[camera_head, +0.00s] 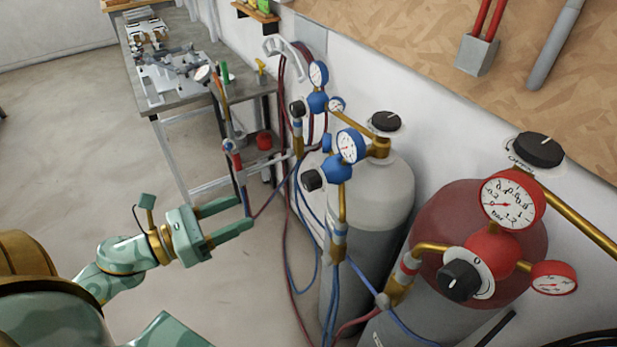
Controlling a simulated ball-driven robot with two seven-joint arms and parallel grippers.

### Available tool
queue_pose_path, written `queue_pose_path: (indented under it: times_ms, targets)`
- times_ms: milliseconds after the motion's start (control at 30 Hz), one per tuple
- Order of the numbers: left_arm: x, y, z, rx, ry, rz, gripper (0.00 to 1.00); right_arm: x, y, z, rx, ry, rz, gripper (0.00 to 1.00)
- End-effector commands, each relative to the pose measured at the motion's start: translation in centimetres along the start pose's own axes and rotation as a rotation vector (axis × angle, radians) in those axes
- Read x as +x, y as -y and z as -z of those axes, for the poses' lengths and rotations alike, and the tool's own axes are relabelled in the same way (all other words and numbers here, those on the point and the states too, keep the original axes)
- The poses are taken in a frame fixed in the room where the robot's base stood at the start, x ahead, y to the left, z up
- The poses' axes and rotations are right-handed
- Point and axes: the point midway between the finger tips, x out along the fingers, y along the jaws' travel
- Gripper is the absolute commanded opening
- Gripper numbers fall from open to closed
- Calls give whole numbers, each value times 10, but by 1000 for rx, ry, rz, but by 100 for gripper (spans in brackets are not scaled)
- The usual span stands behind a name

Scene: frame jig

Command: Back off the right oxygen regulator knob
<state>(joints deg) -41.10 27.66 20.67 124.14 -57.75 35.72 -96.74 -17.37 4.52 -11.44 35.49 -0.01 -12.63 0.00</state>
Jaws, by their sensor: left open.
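Two blue regulators with white gauges show in the head view. The right one (337,169) is on the grey oxygen cylinder (372,200), and its black knob (312,180) faces left. The left blue regulator (317,102) is farther back, with its own black knob (297,108). My left gripper (245,213) is left of and lower in the picture than the right knob. It is open and empty, its two fingers pointing right, apart from the knob. My right gripper is not in view.
A red cylinder (440,225) with a red regulator (492,245) and black knob (459,281) stands at the right. Blue and red hoses (290,250) hang left of the cylinders. A workbench (180,95) with parts and a torch stands behind. Floor at left is clear.

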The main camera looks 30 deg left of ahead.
Motion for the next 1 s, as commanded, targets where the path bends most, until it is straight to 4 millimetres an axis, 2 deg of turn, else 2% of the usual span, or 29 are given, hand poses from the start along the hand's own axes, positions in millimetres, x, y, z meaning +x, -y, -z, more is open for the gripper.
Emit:
queue_pose_path:
  times_ms: [167, 500, 700, 833, 1000]
  targets:
    - [21, 0, -2, 15, 3, 2, 59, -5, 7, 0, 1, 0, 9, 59]
    - [107, 0, -5, 13, 5, 0, 59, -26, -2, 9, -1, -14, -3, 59]
    - [144, -1, -3, 10, 3, -2, 59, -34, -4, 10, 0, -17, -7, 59]
    - [157, -1, -1, 8, 2, -3, 59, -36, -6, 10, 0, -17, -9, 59]
    - [162, -1, 0, 8, 0, -3, 59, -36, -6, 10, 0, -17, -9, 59]
